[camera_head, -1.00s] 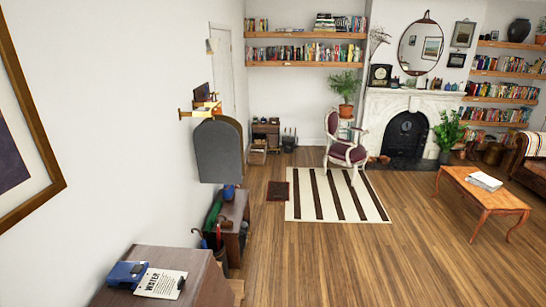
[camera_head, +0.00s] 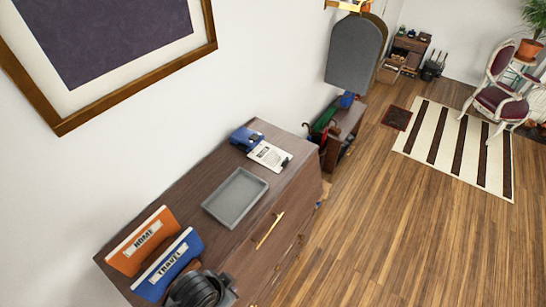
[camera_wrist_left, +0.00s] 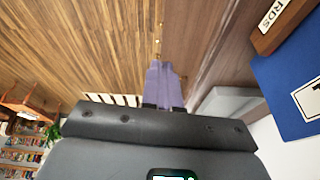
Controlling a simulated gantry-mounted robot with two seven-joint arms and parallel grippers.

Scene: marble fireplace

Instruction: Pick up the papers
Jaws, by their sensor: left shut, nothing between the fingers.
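A white printed sheet (camera_head: 269,155) lies flat on top of the dark wooden cabinet (camera_head: 290,180) in the head view, beside a blue object (camera_head: 247,138). The stack of papers on the coffee table is outside the present head view. My left gripper (camera_wrist_left: 161,70) shows in the left wrist view with its pale purple fingers shut and empty. It points past the cabinet's drawer front, over the wood floor. In the head view, a dark rounded part at the bottom edge hides the cabinet's near corner. My right gripper is in neither view.
A grey tray (camera_head: 235,198), an orange HOME folder (camera_head: 141,240) and a blue TRAVEL folder (camera_head: 168,264) stand on the cabinet. The drawers have brass handles (camera_head: 268,231). A wall runs along the left. The floor (camera_head: 395,240) right of the cabinet is clear up to the striped rug (camera_head: 459,150).

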